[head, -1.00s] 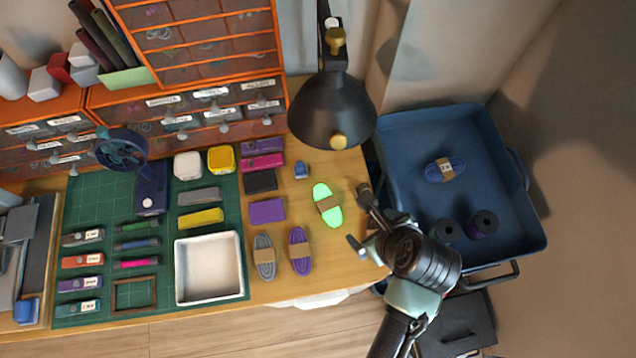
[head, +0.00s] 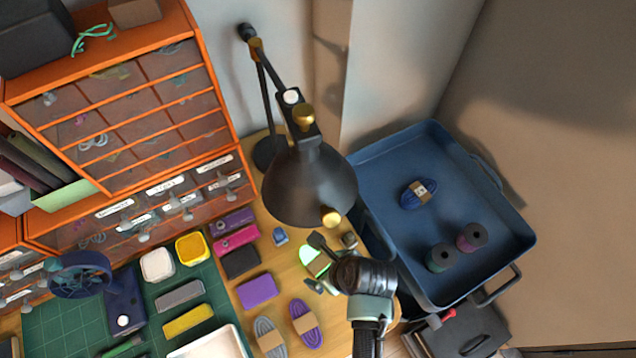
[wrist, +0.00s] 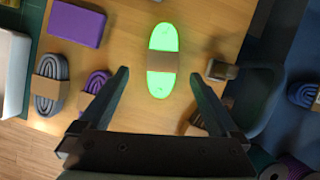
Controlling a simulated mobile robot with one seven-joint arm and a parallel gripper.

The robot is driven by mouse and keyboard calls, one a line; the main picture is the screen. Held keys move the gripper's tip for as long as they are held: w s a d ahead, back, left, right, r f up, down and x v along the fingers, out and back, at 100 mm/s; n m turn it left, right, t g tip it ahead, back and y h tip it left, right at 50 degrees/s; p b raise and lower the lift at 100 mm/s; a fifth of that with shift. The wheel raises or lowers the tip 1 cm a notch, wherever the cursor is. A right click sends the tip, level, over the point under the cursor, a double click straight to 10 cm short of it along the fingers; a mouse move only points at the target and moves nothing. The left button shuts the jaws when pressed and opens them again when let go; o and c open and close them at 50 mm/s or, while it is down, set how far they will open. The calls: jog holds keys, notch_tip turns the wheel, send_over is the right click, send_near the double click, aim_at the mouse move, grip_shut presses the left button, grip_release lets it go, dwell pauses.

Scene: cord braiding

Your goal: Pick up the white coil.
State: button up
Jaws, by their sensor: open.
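A glowing bright green coil with a brown paper band (wrist: 160,62) lies on the wooden table. No coil looks plainly white. In the head view the green coil (head: 314,261) is partly hidden by my gripper (head: 317,265). In the wrist view my gripper (wrist: 159,75) is open and empty, one finger on each side of the coil's line. The coil lies mostly beyond the fingertips, roughly centred between them. I cannot tell the height of the fingers above it.
A purple coil (head: 306,324) and a grey coil (head: 268,338) lie to the left. A black lamp (head: 312,185) hangs close behind my gripper. A small brown-grey object (wrist: 222,70) sits right of the green coil. A blue tray (head: 395,160) stands at right.

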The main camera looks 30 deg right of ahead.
aim_at(319, 264)
jog(key=shift+w+x, duration=0.2)
jog(key=shift+x, duration=2.4)
jog(key=shift+d, duration=0.1)
jog(key=shift+c, duration=0.3)
jog(key=shift+r, duration=0.1)
grip_shut()
